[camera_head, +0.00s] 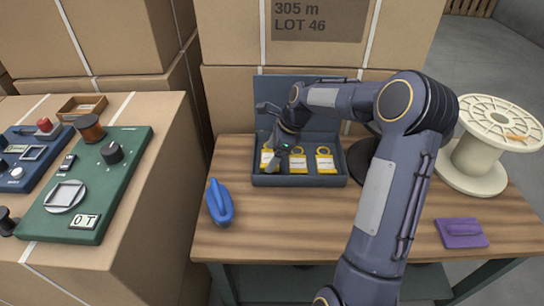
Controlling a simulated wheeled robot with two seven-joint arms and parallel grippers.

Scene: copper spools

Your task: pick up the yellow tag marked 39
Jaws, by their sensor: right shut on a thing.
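An open dark blue-grey box (305,181) stands at the back of the wooden table and holds several yellow tags with white labels. One yellow tag (325,161) is at the right in the box and another yellow tag (298,161) is in the middle. A third yellow tag (266,157) is at the left, partly behind my right gripper (273,160). My right gripper reaches down into the left part of the box and is shut on a tag, which seems to be the left one. The numbers on the tags are too small to read. My left gripper is not in view.
A blue handled object (219,202) lies left on the table (300,231); a purple block (461,233) lies right. A cream spool (474,150) stands at the right. Cartons rise behind. A green panel (90,185) sits on a carton at left. The table's front middle is clear.

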